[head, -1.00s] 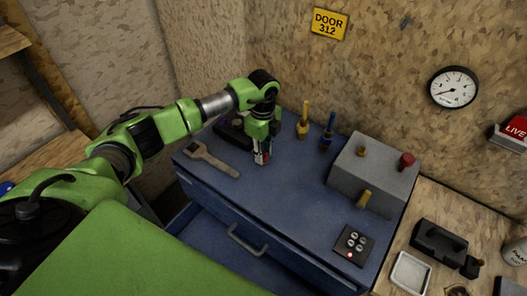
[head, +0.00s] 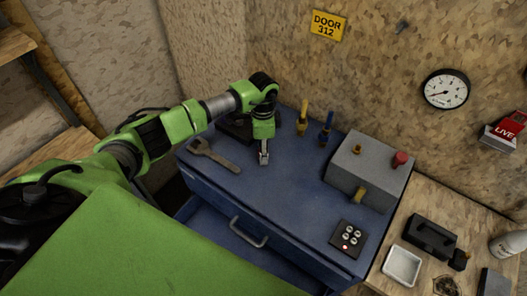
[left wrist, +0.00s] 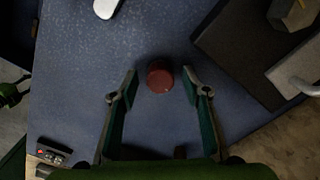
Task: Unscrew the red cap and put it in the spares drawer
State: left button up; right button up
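In the left wrist view a round red cap-like piece (left wrist: 160,75) shows over the blue cabinet top, between the fingertips, with a gap on each side. My left gripper (left wrist: 159,74) is open and points down; in the head view (head: 264,158) it is near the middle-left of the cabinet top. I cannot tell whether the piece rests on the surface. Another red knob-like piece (head: 401,158) sits on a grey box (head: 372,170) with brass stubs. A drawer (head: 197,222) with dark blue inside looks pulled out at the cabinet front. The right gripper is not seen.
A wrench (head: 214,156) lies left of the gripper, and a dark object (head: 235,127) stands behind it. Yellow (head: 303,122) and blue (head: 326,130) handled tools stand at the back. The middle of the cabinet top is clear.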

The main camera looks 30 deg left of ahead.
pick_arm(q)
jog(key=shift+c, duration=0.9)
jog(key=m+b, duration=0.1)
jog(key=m, duration=0.3)
jog(key=shift+f+b, duration=0.1)
jog(key=shift+b, duration=0.25)
jog(key=m+b, duration=0.2)
jog(key=m, duration=0.3)
jog(key=m+b, duration=0.3)
jog(key=m, duration=0.4)
jog(key=shift+m+b, duration=0.4)
jog(key=shift+m, duration=1.3)
